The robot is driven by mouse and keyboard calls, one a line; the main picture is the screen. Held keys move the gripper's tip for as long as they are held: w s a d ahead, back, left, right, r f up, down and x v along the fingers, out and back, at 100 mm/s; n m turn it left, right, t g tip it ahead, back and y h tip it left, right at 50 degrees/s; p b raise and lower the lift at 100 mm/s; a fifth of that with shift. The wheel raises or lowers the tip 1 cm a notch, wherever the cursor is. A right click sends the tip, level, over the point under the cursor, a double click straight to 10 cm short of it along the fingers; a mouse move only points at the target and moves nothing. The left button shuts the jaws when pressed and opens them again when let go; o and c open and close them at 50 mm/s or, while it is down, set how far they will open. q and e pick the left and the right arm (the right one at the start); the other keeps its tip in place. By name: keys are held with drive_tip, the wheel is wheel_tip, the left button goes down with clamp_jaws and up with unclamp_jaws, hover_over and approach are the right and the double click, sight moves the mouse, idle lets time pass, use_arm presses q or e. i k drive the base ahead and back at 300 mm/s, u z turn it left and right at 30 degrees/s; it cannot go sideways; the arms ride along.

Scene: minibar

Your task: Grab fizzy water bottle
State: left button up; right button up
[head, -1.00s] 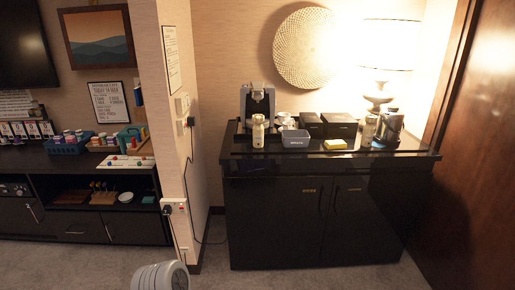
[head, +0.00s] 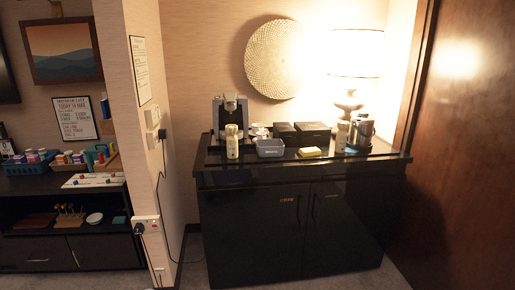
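A black minibar cabinet (head: 265,225) stands against the wall, with both its doors shut. On its top, a pale bottle-like container (head: 232,142) stands upright in front of the coffee machine (head: 231,112). Another small bottle-like container (head: 342,136) stands upright at the right, beside a dark kettle (head: 361,133). I cannot tell whether either is the fizzy water bottle; the labels are too small to read. Anything inside the cabinet is hidden. Neither of my grippers is in view.
A grey bin (head: 270,148), dark boxes (head: 313,132), a yellow block (head: 309,152) and a lit lamp (head: 354,62) share the cabinet top. A wall end (head: 150,225) with a socket and hanging cable juts out at left. A brown door (head: 455,170) stands at right.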

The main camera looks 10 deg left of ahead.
sight(341, 135)
drive_tip(key=k, duration=0.65)
drive_tip(key=z, duration=0.8)
drive_tip(key=i, duration=0.85)
drive_tip(key=z, duration=0.45)
drive_tip(key=i, duration=0.95)
drive_tip(key=u, duration=1.05)
drive_tip(key=i, duration=0.95)
